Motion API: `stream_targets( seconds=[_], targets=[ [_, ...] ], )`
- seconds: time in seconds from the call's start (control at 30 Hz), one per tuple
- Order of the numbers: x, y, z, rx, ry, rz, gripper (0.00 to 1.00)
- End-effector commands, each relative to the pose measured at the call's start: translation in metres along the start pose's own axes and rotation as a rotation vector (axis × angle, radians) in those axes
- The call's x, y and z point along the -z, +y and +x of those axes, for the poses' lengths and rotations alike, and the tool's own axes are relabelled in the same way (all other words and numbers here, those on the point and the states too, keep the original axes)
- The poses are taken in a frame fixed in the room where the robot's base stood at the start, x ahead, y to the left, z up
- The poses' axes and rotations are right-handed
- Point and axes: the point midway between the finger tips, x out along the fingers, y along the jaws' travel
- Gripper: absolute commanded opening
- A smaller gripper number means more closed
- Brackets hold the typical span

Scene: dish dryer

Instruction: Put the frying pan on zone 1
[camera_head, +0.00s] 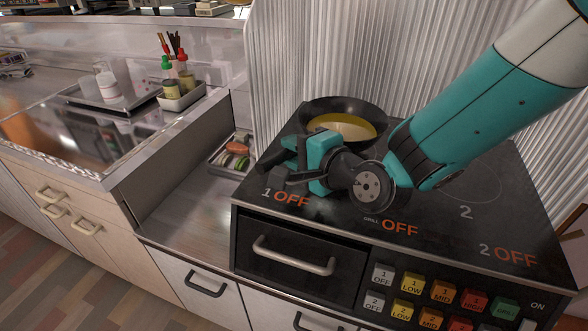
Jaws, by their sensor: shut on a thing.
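The frying pan (372,108) is dark, with a yellow content in it. It is at the back left of the black stove top (330,213), upright or nearly so. I cannot tell whether its base touches the surface. My gripper (292,160) is in front of the pan, shut on it; the handle and the grip are mostly hidden by the gripper's body. The orange "1 OFF" display (290,199) is at the stove's front left. No ring of zone 1 shows clearly; the pan and gripper cover that side.
Zone 2 (470,181) is bare at the right of the stove. Colored buttons (443,292) and a drawer handle (293,256) are on the front. A corrugated wall (420,45) stands close behind. A tray of food (236,150) lies left of the stove.

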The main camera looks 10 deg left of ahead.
Motion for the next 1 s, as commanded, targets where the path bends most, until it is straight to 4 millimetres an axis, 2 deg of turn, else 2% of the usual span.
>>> stream_targets(
  seconds=[0.23, 0.63, 0.67, 0.7, 0.77, 1.0],
  targets=[
    [0.004, 0.035, 0.008, 0.000, 0.002, 0.000, 0.00],
    [0.004, 0.040, 0.009, 0.002, 0.001, -0.002, 0.00],
    [0.004, 0.041, 0.009, -0.001, 0.000, 0.001, 0.29],
    [0.004, 0.041, 0.009, -0.001, 0.000, 0.001, 0.38],
    [0.004, 0.041, 0.009, -0.002, 0.000, 0.001, 0.49],
    [0.003, 0.040, 0.008, -0.001, 0.000, 0.001, 0.49]
  ],
)
